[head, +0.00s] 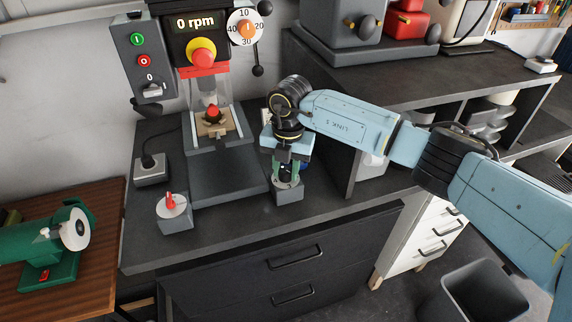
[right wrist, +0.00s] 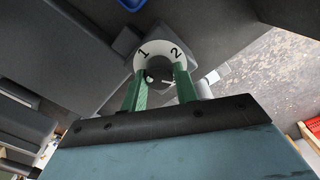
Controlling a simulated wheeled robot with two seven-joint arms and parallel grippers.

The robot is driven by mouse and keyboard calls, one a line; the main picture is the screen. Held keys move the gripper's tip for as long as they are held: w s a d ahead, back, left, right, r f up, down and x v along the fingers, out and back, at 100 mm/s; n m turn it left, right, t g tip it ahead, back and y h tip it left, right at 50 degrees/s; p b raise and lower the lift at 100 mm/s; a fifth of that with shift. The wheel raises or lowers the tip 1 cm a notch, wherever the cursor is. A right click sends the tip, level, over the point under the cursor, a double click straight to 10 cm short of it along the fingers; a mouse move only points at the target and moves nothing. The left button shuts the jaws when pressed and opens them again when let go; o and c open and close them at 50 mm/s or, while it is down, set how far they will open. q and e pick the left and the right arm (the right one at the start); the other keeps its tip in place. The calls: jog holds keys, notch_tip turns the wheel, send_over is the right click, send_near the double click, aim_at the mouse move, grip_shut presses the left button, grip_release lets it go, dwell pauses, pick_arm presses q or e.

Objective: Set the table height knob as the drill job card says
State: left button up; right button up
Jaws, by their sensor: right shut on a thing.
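My right gripper (head: 289,176) points down over a small grey knob box (head: 288,195) on the bench, right of the drill press. It is shut on the knob at the top of this box. In the right wrist view the green fingers (right wrist: 161,82) stand over a white dial (right wrist: 157,53) marked 1 and 2. The knob is mostly hidden between the fingers, so I cannot tell its setting. The drill press (head: 206,85) shows "0 rpm" and has a small workpiece on its table. I cannot make out a readable job card. My left gripper is not in view.
Another grey box with a red knob (head: 171,202) stands at the front left of the bench. A round dial (head: 245,28) marked 10 to 40 is on the drill. A green grinder (head: 48,245) stands on the wooden table. A grey bin (head: 480,290) is on the floor.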

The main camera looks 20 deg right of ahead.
jog(key=m+p, duration=0.2)
jog(key=m, duration=0.3)
jog(key=shift+w+r+m, duration=0.1)
jog(key=shift+m, duration=0.3)
dwell(0.4)
jog(key=o, duration=1)
jog(key=shift+c, duration=0.2)
notch_tip(320, 180, up, 13)
jog(key=b, duration=0.1)
jog(key=shift+s+r, duration=0.15)
jog(key=shift+s, duration=0.15)
